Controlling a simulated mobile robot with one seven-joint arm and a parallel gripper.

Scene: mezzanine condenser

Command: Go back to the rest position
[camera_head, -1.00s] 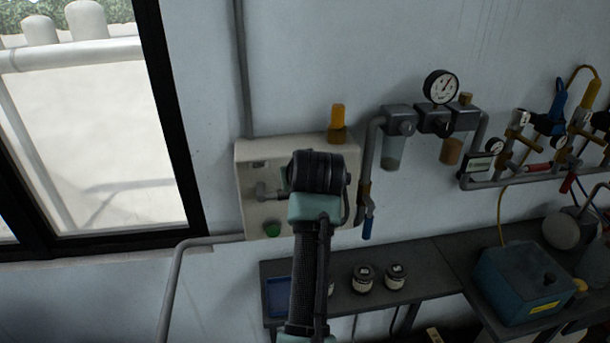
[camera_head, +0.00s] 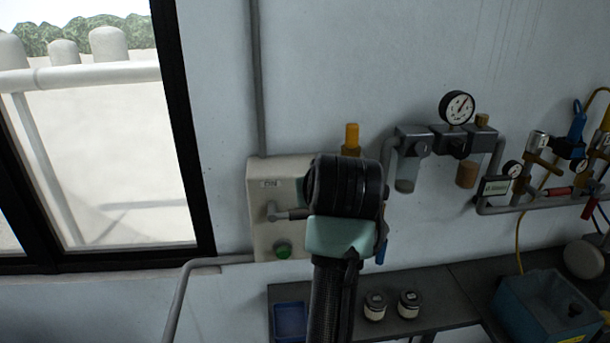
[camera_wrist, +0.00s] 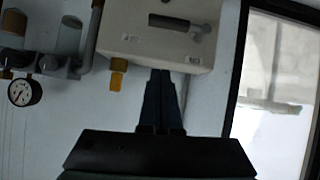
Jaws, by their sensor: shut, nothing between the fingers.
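My gripper's two dark fingers (camera_wrist: 161,100) show in the wrist view. They are together, with nothing between them. They point toward the lower edge, as pictured, of a pale control box (camera_wrist: 160,52); whether they touch it I cannot tell. In the head view my arm rises from the bottom centre and its black wrist joint covers the right part of the control box (camera_head: 262,225). The gripper itself is hidden behind the arm there. The box has a grey lever handle (camera_head: 290,215), a green button (camera_head: 283,250) and an amber lamp (camera_head: 351,138) on top.
A pressure gauge (camera_head: 457,107) and grey pipework with filter units (camera_head: 413,142) are on the wall to the right. A dark bench (camera_head: 445,300) below holds two jars (camera_head: 409,303), a blue tray (camera_head: 291,320) and a teal container (camera_head: 548,305). A window (camera_head: 110,150) is at left.

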